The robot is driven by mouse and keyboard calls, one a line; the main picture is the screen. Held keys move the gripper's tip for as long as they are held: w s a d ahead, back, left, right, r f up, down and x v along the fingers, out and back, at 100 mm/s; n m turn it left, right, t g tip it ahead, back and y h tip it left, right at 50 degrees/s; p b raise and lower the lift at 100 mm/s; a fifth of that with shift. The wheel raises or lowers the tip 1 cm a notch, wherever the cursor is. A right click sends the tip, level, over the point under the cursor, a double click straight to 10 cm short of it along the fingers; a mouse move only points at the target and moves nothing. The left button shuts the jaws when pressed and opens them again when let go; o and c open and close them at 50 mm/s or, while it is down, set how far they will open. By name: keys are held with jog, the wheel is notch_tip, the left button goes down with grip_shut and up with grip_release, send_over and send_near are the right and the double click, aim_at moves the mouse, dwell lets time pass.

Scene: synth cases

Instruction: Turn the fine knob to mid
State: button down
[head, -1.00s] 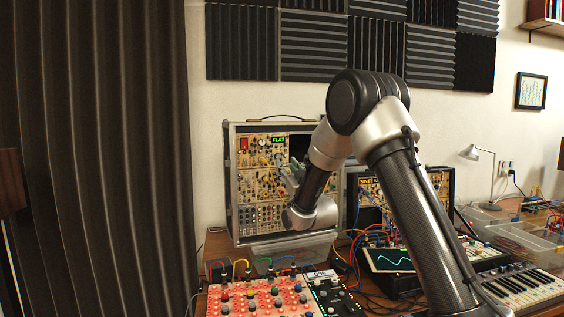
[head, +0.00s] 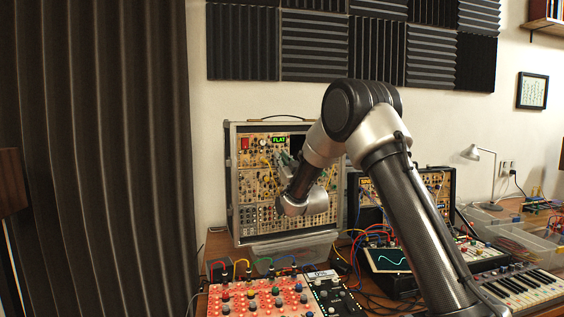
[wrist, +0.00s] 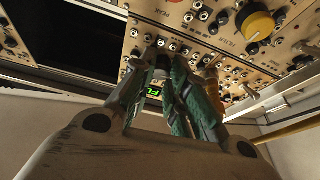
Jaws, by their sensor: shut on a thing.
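The tall synth case (head: 233,190) stands at the back against the wall, full of cream modules. A green display (head: 279,140) near its top reads FLAT; it also shows, turned over, in the wrist view (wrist: 154,93). My gripper (head: 283,163) reaches the panel below this display. In the wrist view its green fingers (wrist: 165,62) are closed on a small dark knob (wrist: 159,66), which seems to be the fine knob. The fingers hide most of the knob, so its label and pointer cannot be read.
A large yellow knob (wrist: 256,22) and rows of jacks (wrist: 190,14) lie close by on the panel. A clear bin (head: 290,247) stands below the case. A red-lit panel with cables (head: 260,300) is in front, and a keyboard (head: 525,287) at right.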

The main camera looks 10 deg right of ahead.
jog(key=shift+m, duration=0.5)
jog(key=shift+s+a+r+m+g+h, duration=0.15)
jog(key=shift+m+g+h, duration=1)
jog(key=shift+m, duration=2.7)
jog(key=shift+w+a+r+m+g+h, duration=0.2)
jog(key=shift+m+h, duration=1.8)
jog(key=shift+m, duration=1.9)
jog(key=shift+s+a+r+m+g+h, duration=0.15)
jog(key=shift+m+g+h, duration=1)
jog(key=shift+m, duration=2.7)
jog(key=shift+f+t+h, duration=0.1)
jog(key=shift+t+h, duration=0.3)
jog(key=c, duration=1.4)
grip_release()
jog(key=shift+o, duration=0.3)
